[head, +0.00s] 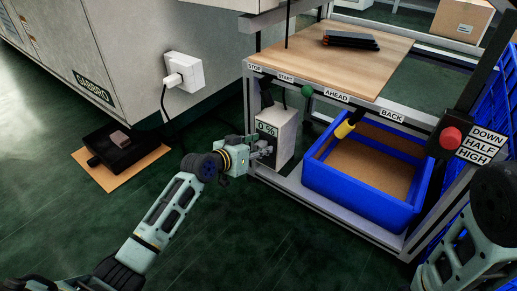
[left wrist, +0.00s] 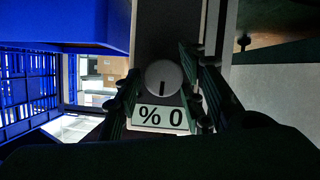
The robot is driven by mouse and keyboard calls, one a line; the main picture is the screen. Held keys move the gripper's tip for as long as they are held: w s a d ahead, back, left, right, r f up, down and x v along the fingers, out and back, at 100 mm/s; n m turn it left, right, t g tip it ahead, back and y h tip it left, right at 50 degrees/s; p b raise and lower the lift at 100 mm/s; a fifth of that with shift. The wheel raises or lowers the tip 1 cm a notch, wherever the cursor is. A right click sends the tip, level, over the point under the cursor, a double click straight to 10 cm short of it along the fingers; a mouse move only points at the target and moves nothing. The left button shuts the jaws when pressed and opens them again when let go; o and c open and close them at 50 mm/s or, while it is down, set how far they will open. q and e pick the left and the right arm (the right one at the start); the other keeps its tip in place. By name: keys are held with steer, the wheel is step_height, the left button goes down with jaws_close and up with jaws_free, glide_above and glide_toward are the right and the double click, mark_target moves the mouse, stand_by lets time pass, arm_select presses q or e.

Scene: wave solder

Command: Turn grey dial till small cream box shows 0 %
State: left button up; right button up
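The small cream box (head: 286,132) stands on the lower shelf of the bench frame, and its label reads 0 %. In the left wrist view the same label (left wrist: 160,117) appears upside down and also reads 0 %. The grey dial (left wrist: 163,78) shows there beside the label, with a dark pointer mark directed at the label. In the head view my gripper hides the dial. My left gripper (head: 268,147) is at the box's front face. In the wrist view its fingers (left wrist: 161,80) stand apart on either side of the dial, with narrow gaps. My right gripper is out of view.
A blue bin (head: 314,184) stands right of the box, with a yellow-tipped black handle above it. The wooden bench top (head: 300,47) and its front rail of labelled controls overhang the box. A red button (head: 450,138) is at the right. Green floor is open at the left.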

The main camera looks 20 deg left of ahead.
arm_select(q)
steer(key=c, duration=0.7)
steer(key=shift+r+p, duration=0.1)
steer(key=shift+p, duration=0.6)
steer(key=shift+c, duration=0.2)
steer(key=shift+d, duration=0.1)
steer(key=o, duration=1)
steer(key=shift+o, duration=0.2)
steer(key=shift+s+a, duration=0.25)
steer(key=v, duration=1.1)
steer(key=shift+s, duration=0.15)
